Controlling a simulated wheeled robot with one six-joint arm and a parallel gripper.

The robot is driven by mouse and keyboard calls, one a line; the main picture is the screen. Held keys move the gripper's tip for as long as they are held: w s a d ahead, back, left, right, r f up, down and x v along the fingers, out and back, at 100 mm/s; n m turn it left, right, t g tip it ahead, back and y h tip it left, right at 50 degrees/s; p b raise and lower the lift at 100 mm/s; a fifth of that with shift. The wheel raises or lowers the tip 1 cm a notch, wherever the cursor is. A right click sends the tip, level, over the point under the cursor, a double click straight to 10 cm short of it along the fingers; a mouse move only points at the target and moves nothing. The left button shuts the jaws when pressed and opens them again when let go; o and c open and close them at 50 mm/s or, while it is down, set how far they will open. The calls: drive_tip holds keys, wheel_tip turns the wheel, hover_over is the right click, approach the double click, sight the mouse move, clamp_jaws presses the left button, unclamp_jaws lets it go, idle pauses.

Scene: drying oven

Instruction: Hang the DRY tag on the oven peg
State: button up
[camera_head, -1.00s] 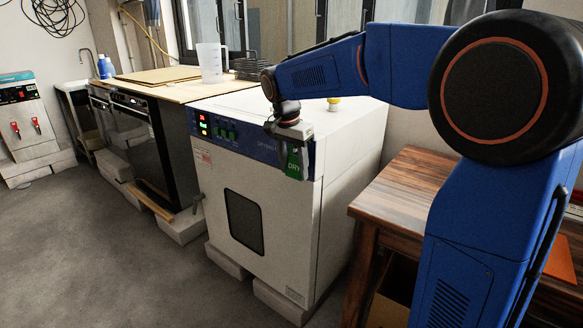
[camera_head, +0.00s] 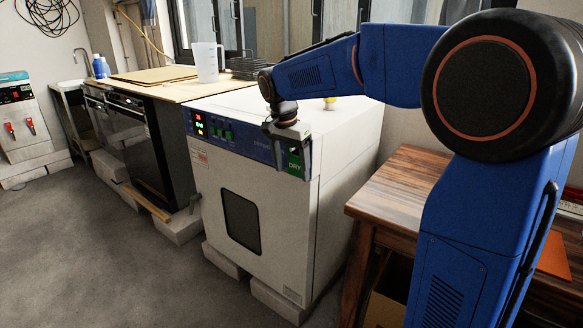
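The green DRY tag (camera_head: 295,163) hangs upright in front of the oven's upper right front, with its white lettering facing out. My gripper (camera_head: 294,166) points down at the oven's upper front edge, with its grey fingers beside the tag. Whether the fingers press on the tag or stand clear of it is too small to tell. The drying oven (camera_head: 284,215) is a white box with a blue control strip, lit displays and a dark door window. I cannot make out the peg; the gripper and tag cover that area.
A wooden table (camera_head: 396,200) stands close to the right of the oven. A counter (camera_head: 160,90) with a clear jug (camera_head: 207,63) is to the left. A yellow item (camera_head: 330,101) shows on the oven top behind my wrist. The floor in front is clear.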

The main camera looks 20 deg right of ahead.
wheel_tip(320, 180, up, 16)
drive_tip(key=s+a, duration=0.2)
drive_tip(key=s+d+f+n+t+y, duration=0.1)
drive_tip(key=s+d+f+n, duration=0.25)
drive_tip(key=s, duration=0.45)
drive_tip(key=s+d+f+n+t, duration=0.15)
drive_tip(key=s+f, duration=0.25)
drive_tip(key=s, duration=0.4)
drive_tip(key=s+d+f+n, duration=0.1)
drive_tip(key=s+f+n, duration=0.2)
drive_tip(key=s+f, duration=0.5)
drive_tip(key=s+d+f+n+t, duration=0.1)
drive_tip(key=s+d+f+n, duration=0.1)
drive_tip(key=s+f, duration=0.6)
drive_tip(key=shift+d+f+n+y, duration=0.15)
drive_tip(key=shift+f+n+y, duration=0.15)
drive_tip(key=shift+f+n, duration=0.1)
